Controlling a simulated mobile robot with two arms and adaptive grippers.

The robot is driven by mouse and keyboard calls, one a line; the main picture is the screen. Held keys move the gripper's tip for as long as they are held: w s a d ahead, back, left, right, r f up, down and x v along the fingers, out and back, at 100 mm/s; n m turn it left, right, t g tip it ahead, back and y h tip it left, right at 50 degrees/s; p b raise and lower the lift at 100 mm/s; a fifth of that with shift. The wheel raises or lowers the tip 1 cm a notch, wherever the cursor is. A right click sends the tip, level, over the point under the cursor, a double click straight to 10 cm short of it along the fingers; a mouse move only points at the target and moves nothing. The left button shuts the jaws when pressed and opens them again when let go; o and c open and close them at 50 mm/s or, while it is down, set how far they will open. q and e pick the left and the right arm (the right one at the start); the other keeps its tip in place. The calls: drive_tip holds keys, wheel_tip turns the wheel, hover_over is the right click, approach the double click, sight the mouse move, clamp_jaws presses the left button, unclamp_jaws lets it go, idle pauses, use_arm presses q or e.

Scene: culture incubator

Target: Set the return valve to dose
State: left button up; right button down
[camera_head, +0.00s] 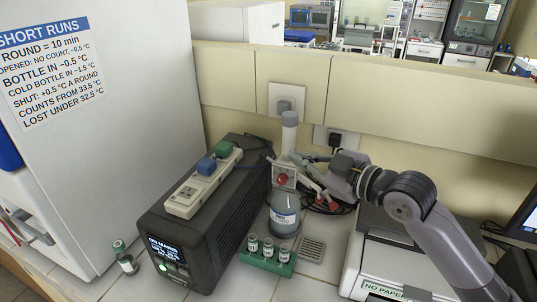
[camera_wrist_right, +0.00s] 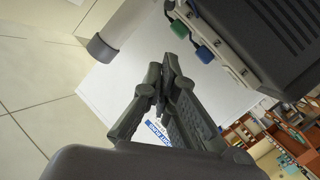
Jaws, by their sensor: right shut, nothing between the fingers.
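A bottle-top dispenser stands on a clear labelled bottle (camera_head: 285,213) in the middle of the head view. Its upright white cylinder (camera_head: 289,135) has a grey top, and a round red knob (camera_head: 283,179) sits on a pale block at the front. The knob's setting is too small to read. My right gripper (camera_head: 304,159) is shut and empty, just right of the dispenser, above and right of the knob. In the wrist view its fingertips (camera_wrist_right: 168,63) are together, and the grey-ended white cylinder (camera_wrist_right: 104,47) is beside them, apart. My left gripper is out of view.
A black heater unit (camera_head: 205,225) with a power strip (camera_head: 195,196) stands left of the bottle. A green rack (camera_head: 266,265) with several vials is in front. A printer-like device (camera_head: 385,250) lies under my right arm. Wall sockets and cables are behind.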

sight(268, 159)
drive_tip(key=d+f+p+x, duration=0.1)
drive_tip(key=p+x, duration=0.3)
drive_tip(key=x, duration=0.9)
drive_tip(key=shift+w+d+f, duration=0.2)
drive_tip(key=shift+w+f, duration=0.1)
drive_tip(key=shift+f, duration=0.45)
drive_tip(key=shift+r, duration=0.1)
drive_tip(key=shift+a+p, duration=0.1)
drive_tip(key=shift+p, duration=0.45)
